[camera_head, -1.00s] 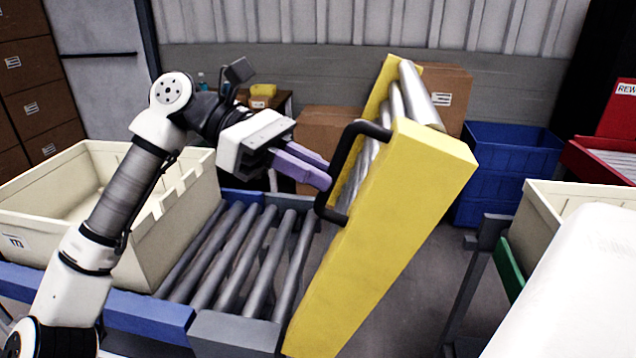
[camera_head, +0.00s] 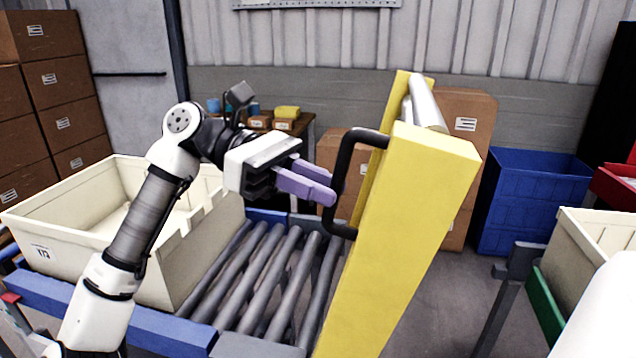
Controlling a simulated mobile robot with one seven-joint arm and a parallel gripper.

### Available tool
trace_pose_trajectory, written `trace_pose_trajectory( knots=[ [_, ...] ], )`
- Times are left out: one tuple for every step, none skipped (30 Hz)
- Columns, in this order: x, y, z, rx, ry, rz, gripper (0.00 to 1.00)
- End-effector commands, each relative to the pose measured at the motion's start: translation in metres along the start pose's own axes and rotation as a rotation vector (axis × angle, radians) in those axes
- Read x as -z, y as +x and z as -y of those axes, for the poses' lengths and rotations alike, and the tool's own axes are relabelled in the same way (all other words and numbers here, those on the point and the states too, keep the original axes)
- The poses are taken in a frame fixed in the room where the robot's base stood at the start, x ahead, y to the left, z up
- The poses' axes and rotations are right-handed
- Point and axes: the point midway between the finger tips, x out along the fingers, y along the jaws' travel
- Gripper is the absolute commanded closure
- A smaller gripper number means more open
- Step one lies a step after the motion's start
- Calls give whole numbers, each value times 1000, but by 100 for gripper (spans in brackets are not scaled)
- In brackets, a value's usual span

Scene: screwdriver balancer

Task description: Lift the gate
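The gate is a yellow conveyor section (camera_head: 410,220) with grey rollers and a black handle (camera_head: 343,165) on its left side. It stands steeply raised, tilted a little to the right, with its lower end out of the frame. My gripper (camera_head: 328,190) has purple fingers, and their tips are at the handle's left bar, touching or very near it. The fingers lie close together, and I cannot tell whether the bar is between them.
A roller conveyor (camera_head: 265,275) with blue sides lies left of the gate. A cream bin (camera_head: 195,255) stands at its left. Blue crates (camera_head: 530,200) and cardboard boxes (camera_head: 470,115) stand behind. A cream bin (camera_head: 590,235) is on the right.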

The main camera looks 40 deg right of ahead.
Motion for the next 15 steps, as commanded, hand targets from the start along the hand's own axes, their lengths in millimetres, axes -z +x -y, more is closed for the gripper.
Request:
trace_pose_trajectory(
  knots=[
    [0, 0, 0, 0, 0, 0, 73],
    [0, 0, 0, 0, 0, 1, 69],
    [0, 0, 0, -1, 0, 1, 64],
    [0, 0, 0, -1, 0, 1, 64],
    [0, 0, 0, -1, 0, 1, 64],
    [0, 0, 0, -1, 0, 1, 64],
    [0, 0, 0, -1, 0, 1, 64],
    [0, 0, 0, -2, 0, 2, 64],
    [0, 0, 0, -2, 0, 2, 64],
    [0, 0, 0, -2, 0, 2, 64],
    [0, -1, 0, -2, 0, 2, 64],
    [0, -2, 0, -2, 0, 2, 64],
    [0, -3, 0, -3, 0, 2, 64],
    [0, -5, -1, -3, 0, 2, 64],
    [0, -9, -1, -4, 0, 3, 64]
  ],
)
